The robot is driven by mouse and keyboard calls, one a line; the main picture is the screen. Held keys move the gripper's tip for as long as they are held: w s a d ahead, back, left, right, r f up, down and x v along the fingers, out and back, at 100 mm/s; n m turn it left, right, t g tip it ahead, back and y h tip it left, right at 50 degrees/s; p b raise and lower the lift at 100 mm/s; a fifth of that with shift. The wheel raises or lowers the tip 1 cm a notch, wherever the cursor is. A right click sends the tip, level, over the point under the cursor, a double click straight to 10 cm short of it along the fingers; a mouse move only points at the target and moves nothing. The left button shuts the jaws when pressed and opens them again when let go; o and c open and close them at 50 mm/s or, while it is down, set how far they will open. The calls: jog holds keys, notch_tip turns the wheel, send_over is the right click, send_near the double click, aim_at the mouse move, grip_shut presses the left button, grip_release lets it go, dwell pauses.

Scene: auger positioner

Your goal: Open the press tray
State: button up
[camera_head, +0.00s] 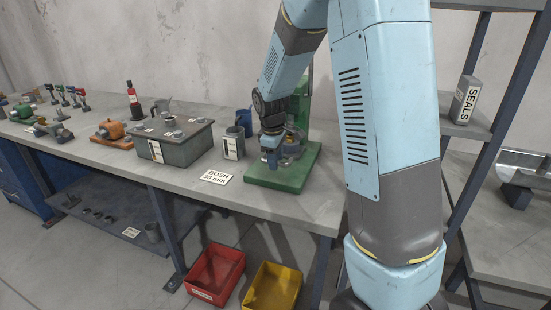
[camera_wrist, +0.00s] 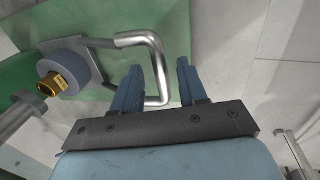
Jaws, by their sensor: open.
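The green press (camera_head: 300,178) stands at the right end of the bench. In the wrist view its tray (camera_wrist: 95,62) is a grey plate with a round grey seat holding a brass bush (camera_wrist: 56,84). A bent steel handle (camera_wrist: 138,40) sticks out from the tray. My gripper (camera_wrist: 159,66) is open, and the handle's outer bar lies between its two blue fingers in the picture; I cannot tell whether they touch. In the head view my gripper (camera_head: 271,158) is low over the green base, and my arm and wrist hide much of the tray.
A blue cup (camera_head: 244,122) and a labelled grey can (camera_head: 233,145) stand left of the press. A "BUSH 20 mm" card (camera_head: 216,177) lies in front. Red (camera_head: 215,272) and yellow (camera_head: 273,288) bins are on the floor below.

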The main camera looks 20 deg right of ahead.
jog(key=shift+c, duration=0.2)
grip_shut()
dwell(0.4)
